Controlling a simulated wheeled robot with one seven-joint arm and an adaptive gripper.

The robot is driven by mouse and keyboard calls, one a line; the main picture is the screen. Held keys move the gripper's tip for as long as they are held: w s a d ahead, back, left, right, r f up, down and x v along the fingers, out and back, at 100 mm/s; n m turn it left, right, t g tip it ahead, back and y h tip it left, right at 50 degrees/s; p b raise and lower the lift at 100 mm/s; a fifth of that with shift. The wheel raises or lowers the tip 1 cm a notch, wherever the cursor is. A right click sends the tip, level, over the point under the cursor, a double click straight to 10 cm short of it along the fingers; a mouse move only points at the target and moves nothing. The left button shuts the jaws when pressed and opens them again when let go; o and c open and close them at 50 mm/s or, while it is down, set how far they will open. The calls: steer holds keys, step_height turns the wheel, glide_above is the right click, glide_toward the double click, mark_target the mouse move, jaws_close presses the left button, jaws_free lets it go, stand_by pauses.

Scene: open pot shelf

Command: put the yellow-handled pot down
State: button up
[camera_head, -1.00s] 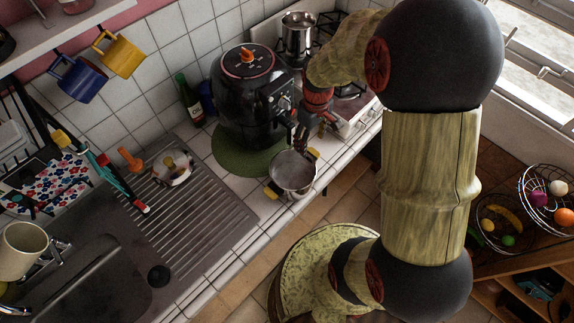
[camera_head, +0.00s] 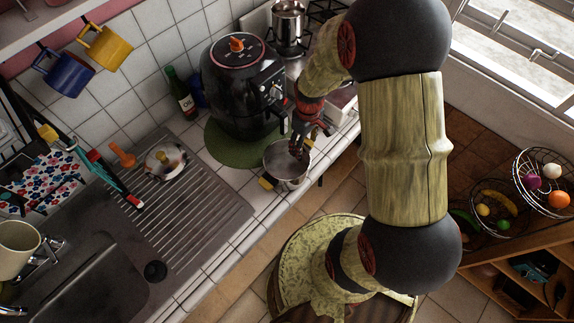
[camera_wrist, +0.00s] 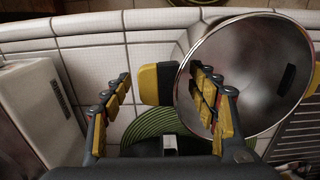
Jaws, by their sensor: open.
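The yellow-handled pot (camera_head: 286,165) is a shiny metal pot, upright near the front edge of the tiled counter, with a yellow handle on each side. In the wrist view the pot (camera_wrist: 255,75) fills the upper right, with its near yellow handle (camera_wrist: 157,84) pointing left. My gripper (camera_head: 302,146) is at the pot's far right side. In the wrist view my gripper (camera_wrist: 161,90) is open, with the handle between its fingers and a gap to the left finger. The right finger overlaps the pot's rim; I cannot tell whether it touches. The pot's base is hidden.
A black air fryer (camera_head: 243,88) on a round green mat (camera_head: 223,148) stands just behind the pot. A ribbed drainboard (camera_head: 190,205) with a small lidded pot (camera_head: 165,160) is to the left. A stove with a steel pot (camera_head: 288,25) is behind. The counter's front edge is close.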

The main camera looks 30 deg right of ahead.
steer(key=c, duration=1.5)
steer(key=shift+r, duration=0.1)
jaws_close()
